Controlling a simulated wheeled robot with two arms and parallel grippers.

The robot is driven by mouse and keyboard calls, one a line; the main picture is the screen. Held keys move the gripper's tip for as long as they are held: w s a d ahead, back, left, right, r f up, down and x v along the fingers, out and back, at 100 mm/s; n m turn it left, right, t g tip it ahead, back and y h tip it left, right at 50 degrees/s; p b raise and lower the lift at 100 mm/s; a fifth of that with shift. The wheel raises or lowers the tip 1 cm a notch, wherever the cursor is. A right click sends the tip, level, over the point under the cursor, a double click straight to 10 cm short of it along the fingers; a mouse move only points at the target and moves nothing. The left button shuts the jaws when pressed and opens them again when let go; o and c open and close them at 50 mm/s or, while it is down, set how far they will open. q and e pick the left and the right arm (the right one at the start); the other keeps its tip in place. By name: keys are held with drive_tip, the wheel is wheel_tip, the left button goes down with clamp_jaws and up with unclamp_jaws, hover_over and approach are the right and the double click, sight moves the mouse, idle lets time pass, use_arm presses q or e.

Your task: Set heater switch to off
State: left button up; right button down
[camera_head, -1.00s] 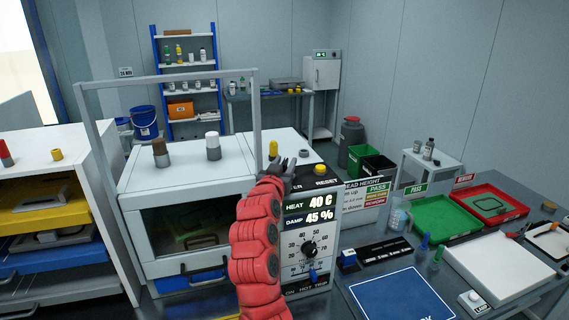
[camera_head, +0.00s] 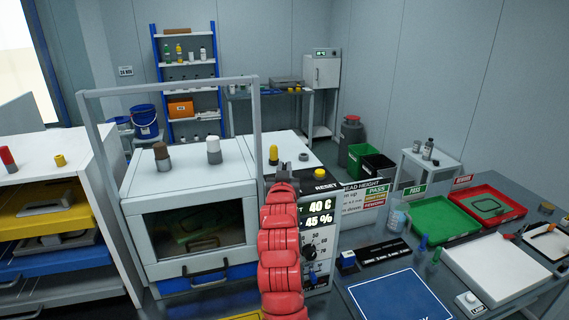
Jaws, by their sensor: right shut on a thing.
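The heater panel (camera_head: 321,231) is a black and white control face that reads 40 C and 45 %. My right gripper (camera_head: 284,172) is at the panel's top edge, left of the RESET label. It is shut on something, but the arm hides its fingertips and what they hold. I cannot tell which control is the heater switch or how it is set. My left gripper is out of view.
A white cabinet with a window (camera_head: 190,232) stands left of the panel, with a grey frame (camera_head: 168,88) above it. A yellow-topped post (camera_head: 273,154) stands close behind my gripper. To the right, the table holds a green tray (camera_head: 434,237) and a blue mat (camera_head: 400,300).

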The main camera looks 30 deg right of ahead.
drive_tip(key=shift+d+r+n+t+y, duration=0.1)
drive_tip(key=shift+d+n+t+y, duration=0.05)
drive_tip(key=shift+n+t+y, duration=0.2)
drive_tip(key=shift+f+n+t+y+b, duration=0.2)
drive_tip(key=shift+n+t+y+b, duration=0.2)
drive_tip(key=shift+n+y, duration=0.45)
drive_tip(key=n+y+b, duration=0.1)
drive_tip(key=y+b, duration=0.1)
drive_tip(key=shift+f+t+y, duration=0.1)
drive_tip(key=shift+t+y, duration=0.25)
drive_tip(key=shift+y, duration=0.05)
drive_tip(key=shift+n+y+b, duration=0.3)
drive_tip(key=shift+b, duration=0.1)
drive_tip(key=c, duration=0.9)
unclamp_jaws()
